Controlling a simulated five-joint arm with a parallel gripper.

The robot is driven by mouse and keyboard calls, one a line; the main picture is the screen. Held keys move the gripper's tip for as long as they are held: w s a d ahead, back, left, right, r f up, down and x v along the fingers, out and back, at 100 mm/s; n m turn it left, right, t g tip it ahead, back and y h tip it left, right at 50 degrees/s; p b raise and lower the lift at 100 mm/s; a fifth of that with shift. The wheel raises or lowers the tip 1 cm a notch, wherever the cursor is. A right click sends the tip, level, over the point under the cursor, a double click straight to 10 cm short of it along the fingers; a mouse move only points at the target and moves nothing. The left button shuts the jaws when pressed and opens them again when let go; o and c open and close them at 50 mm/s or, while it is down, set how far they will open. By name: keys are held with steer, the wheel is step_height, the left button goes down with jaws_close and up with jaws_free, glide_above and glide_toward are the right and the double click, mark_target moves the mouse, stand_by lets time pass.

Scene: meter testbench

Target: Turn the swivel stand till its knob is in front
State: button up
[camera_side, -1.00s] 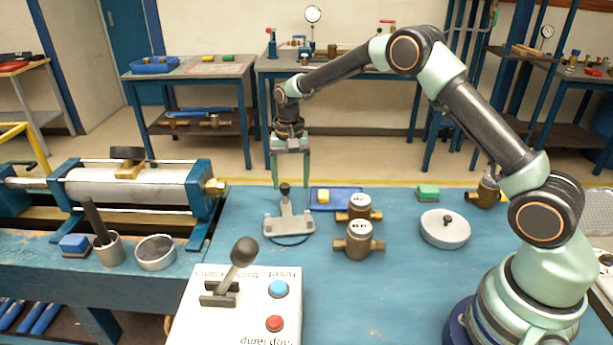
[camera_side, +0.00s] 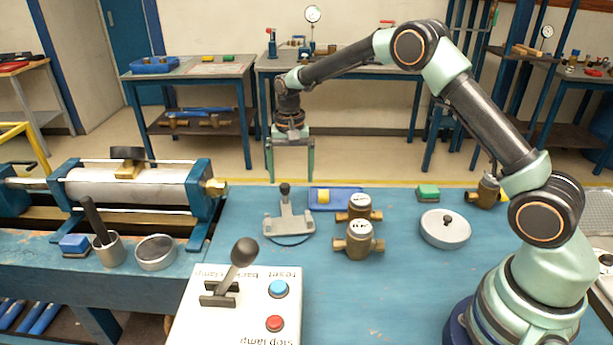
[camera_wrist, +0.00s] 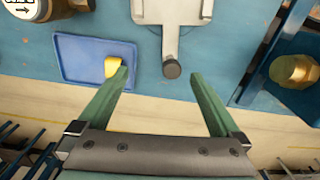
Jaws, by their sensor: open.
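The swivel stand (camera_side: 289,222) is a grey T-shaped piece on a round blue base on the bench. Its black knob (camera_side: 285,189) is at the far side in the side view, away from that camera. In the wrist view the stand's grey arm (camera_wrist: 172,30) comes down from the top, with the dark knob (camera_wrist: 171,69) at its end. My gripper (camera_side: 290,179) is open and empty, just above and behind the knob. In the wrist view the knob appears between the fingertips (camera_wrist: 164,74); I cannot tell whether they touch it.
A blue tray (camera_side: 347,207) with a yellow piece (camera_side: 323,196) lies just right of the stand. Two brass meters (camera_side: 359,240) stand near it. The control box (camera_side: 255,325) is in front; a cylinder rig (camera_side: 135,187) is left.

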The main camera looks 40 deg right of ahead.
steer(key=shift+r, duration=1.8)
steer(key=shift+w+a+r, duration=0.3)
steer(key=shift+a+r, duration=0.05)
steer(key=shift+r, duration=0.25)
steer(key=shift+w+a+r, duration=0.25)
steer(key=shift+a+r, duration=0.05)
steer(key=shift+r, duration=0.3)
steer(key=shift+f, duration=2.8)
steer(key=shift+f, duration=0.3)
steer(key=shift+f, duration=0.35)
steer(key=shift+f, duration=0.5)
steer(key=c, duration=0.4)
